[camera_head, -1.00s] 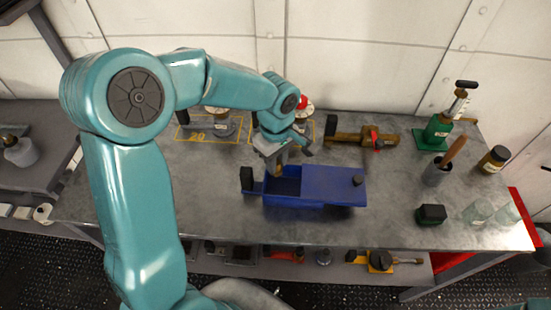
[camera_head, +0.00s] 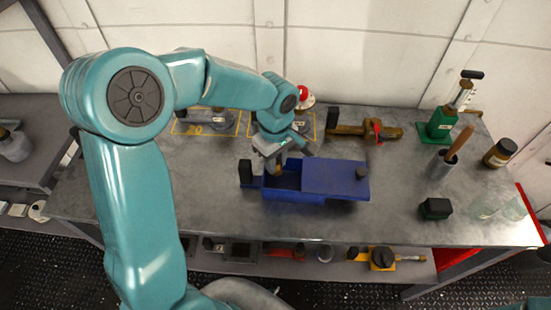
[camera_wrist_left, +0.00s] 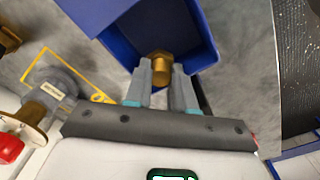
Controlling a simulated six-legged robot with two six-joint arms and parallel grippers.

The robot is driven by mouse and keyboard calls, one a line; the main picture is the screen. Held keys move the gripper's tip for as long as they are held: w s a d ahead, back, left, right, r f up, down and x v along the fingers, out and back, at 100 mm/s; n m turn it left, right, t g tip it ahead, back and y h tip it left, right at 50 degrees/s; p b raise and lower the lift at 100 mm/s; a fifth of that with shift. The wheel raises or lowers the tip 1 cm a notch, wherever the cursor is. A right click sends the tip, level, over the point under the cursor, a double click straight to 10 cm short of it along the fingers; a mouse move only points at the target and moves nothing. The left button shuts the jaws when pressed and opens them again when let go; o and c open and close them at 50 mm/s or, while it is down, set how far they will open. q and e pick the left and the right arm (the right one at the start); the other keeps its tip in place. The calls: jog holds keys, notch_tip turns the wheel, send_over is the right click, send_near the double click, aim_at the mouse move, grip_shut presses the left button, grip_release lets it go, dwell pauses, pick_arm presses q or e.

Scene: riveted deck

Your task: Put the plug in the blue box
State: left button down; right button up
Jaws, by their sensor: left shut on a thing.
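The blue box (camera_head: 310,209) stands on the grey workbench with a blue lid (camera_head: 335,178) over its right part. Its left part is open. My left gripper (camera_head: 276,163) is over the open left part of the box. In the left wrist view the gripper (camera_wrist_left: 162,72) is shut on the brass plug (camera_wrist_left: 161,64), which has a hexagonal head. The plug shows at the open part of the blue box (camera_wrist_left: 195,30); I cannot tell how deep it is. My right gripper is not in view.
A brown tool (camera_head: 352,130) lies behind the box. A green jack (camera_head: 440,125), a cup with a wooden handle (camera_head: 443,162), a jar (camera_head: 499,154) and a black-topped green block (camera_head: 434,209) stand to the right. The bench is clear in front of the box.

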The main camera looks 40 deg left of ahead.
pick_arm(q)
jog(key=shift+f+b, duration=1.25)
jog(key=shift+f, duration=0.2)
jog(key=c, duration=0.9)
grip_release()
jog(key=shift+r, duration=0.15)
jog(key=shift+o, duration=0.2)
notch_tip(320, 180, up, 16)
jog(key=p, duration=0.1)
jog(key=shift+r, duration=0.2)
